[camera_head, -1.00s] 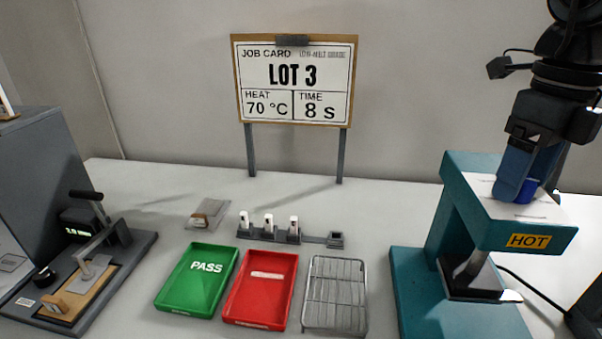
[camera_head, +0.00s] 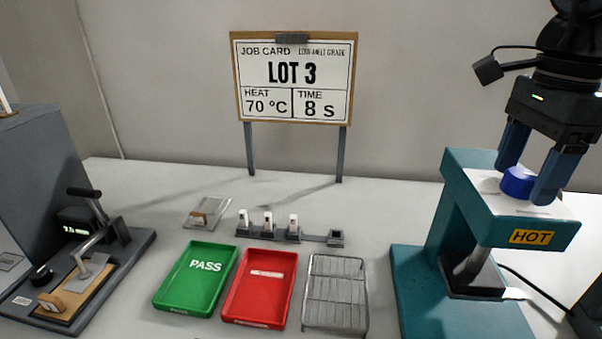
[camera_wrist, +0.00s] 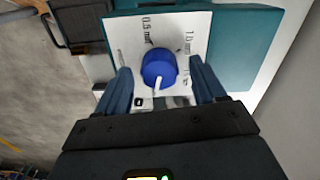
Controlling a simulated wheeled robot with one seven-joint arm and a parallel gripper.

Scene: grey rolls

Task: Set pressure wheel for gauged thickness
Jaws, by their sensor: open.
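The blue pressure wheel (camera_head: 517,182) sits on the white dial plate (camera_head: 483,181) on top of the teal press (camera_head: 460,205). In the wrist view the wheel (camera_wrist: 158,69) has a white pointer line towards the bottom of the picture. The plate (camera_wrist: 118,30) reads 0.5 mm at upper left and 1.0 mm at right; a further mark at lower right is partly hidden. My gripper (camera_head: 528,172) is open, its blue fingers on either side of the wheel. In the wrist view my gripper (camera_wrist: 165,80) shows gaps between both fingers and the wheel.
A green PASS tray (camera_head: 172,297), a red tray (camera_head: 260,300) and a wire rack (camera_head: 336,290) stand in the middle. A gauge device (camera_head: 75,275) with a small lit display stands left. The press is labelled HOT (camera_head: 530,237).

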